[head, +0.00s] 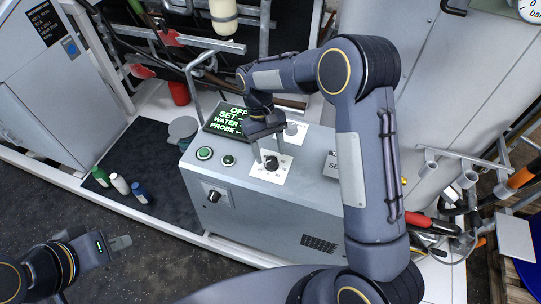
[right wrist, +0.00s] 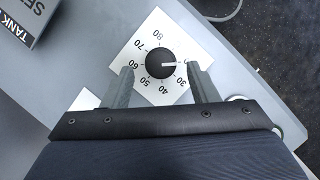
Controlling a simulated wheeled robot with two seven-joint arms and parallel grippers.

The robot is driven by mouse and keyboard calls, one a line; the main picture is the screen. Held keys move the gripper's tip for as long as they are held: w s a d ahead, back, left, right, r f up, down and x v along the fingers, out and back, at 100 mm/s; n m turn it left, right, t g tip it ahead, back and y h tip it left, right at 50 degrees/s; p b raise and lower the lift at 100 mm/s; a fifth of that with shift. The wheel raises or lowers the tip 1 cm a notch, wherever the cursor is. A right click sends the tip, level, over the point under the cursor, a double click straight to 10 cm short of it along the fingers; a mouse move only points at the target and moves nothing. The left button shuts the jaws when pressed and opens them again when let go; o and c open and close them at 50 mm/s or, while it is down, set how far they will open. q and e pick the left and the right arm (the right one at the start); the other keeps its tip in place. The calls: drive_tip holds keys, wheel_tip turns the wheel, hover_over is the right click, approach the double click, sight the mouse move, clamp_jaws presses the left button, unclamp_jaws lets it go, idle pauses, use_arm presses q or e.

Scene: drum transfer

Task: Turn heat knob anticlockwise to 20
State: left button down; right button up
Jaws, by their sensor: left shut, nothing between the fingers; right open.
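The heat knob (head: 271,163) is a round black knob on a white dial plate on top of the grey console. Numbers 30 to 80 show around the dial. My right gripper (right wrist: 160,70) is open, with a fingertip on each side of the knob and a gap on both sides. It also shows above the knob in the head view (head: 266,150). My left gripper (head: 122,242) is shut and empty, low on the left, far from the console.
The console (head: 310,190) also carries a display (head: 227,121) reading OFF, SET, WATER and PROBE, green buttons (head: 204,153) and another black knob (head: 214,196) on its front. Small bottles (head: 120,184) stand on a dark mat at left. A label block (right wrist: 25,15) stands near the dial.

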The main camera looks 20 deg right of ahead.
drive_tip(key=v, duration=0.5)
drive_tip(key=shift+r, duration=0.2)
drive_tip(key=s+d+r+m+t+y, duration=0.2)
drive_tip(key=s+d+r+t+y, duration=0.2)
drive_tip(key=s+d+r, duration=0.5)
drive_tip(key=s+m+t, duration=0.2)
drive_tip(key=s+t, duration=0.4)
drive_tip(key=s, duration=1)
drive_tip(key=shift+s+a+f+y, duration=0.25)
drive_tip(key=shift+a+y, duration=0.15)
